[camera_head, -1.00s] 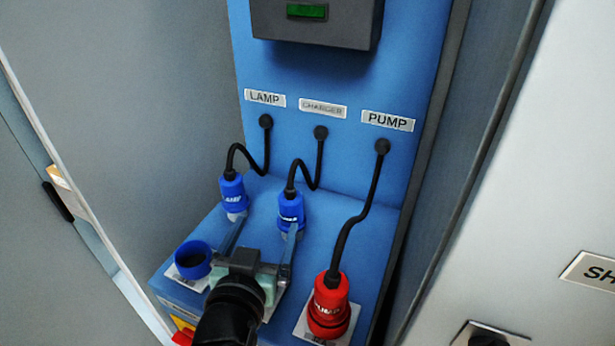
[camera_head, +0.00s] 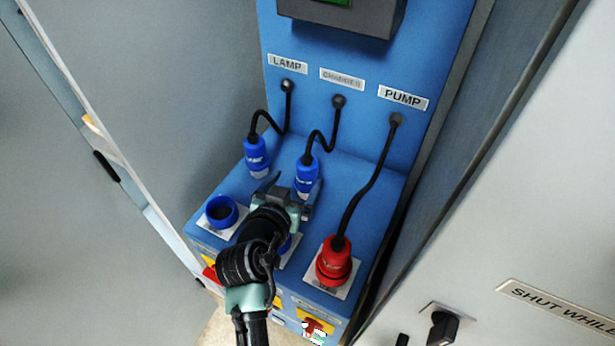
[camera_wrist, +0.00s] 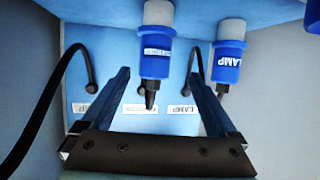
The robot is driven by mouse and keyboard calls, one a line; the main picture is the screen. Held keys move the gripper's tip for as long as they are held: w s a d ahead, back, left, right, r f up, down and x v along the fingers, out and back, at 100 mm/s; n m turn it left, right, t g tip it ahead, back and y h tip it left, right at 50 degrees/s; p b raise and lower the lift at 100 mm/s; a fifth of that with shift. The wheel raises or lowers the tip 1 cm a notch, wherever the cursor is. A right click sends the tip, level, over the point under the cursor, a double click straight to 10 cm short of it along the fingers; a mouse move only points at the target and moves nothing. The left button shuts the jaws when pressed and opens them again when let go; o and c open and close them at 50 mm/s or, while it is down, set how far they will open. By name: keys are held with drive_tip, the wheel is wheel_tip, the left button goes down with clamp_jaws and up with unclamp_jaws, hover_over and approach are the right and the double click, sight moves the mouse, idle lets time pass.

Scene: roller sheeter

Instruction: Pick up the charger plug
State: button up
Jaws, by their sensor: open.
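The charger plug (camera_head: 306,176) is the blue middle plug, on a black cord from the panel's middle outlet. It stands on the blue ledge. In the wrist view the charger plug (camera_wrist: 157,45) hangs between my two fingers, with no clear contact on either side. My gripper (camera_head: 289,189) is open just in front of the plug in the head view; its fingers also show in the wrist view (camera_wrist: 160,80). The gripper hides the plug's lower front in the head view.
The blue lamp plug (camera_head: 256,157) stands close on the left, also beside a finger in the wrist view (camera_wrist: 230,62). The red pump plug (camera_head: 335,262) is at front right. An empty blue socket (camera_head: 222,211) is at front left. The cabinet wall (camera_head: 170,110) bounds the left.

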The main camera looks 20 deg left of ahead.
sight(304, 173)
drive_tip(key=shift+x, duration=1.1)
drive_tip(key=shift+d+r+p+x, duration=0.1)
drive_tip(key=shift+d+p+x, duration=0.1)
drive_tip(key=shift+x, duration=0.85)
drive_tip(key=shift+d+r+p+x, duration=0.1)
drive_tip(key=shift+d+p+x, duration=0.1)
drive_tip(key=shift+x, duration=0.85)
drive_tip(key=shift+w, duration=0.1)
clamp_jaws()
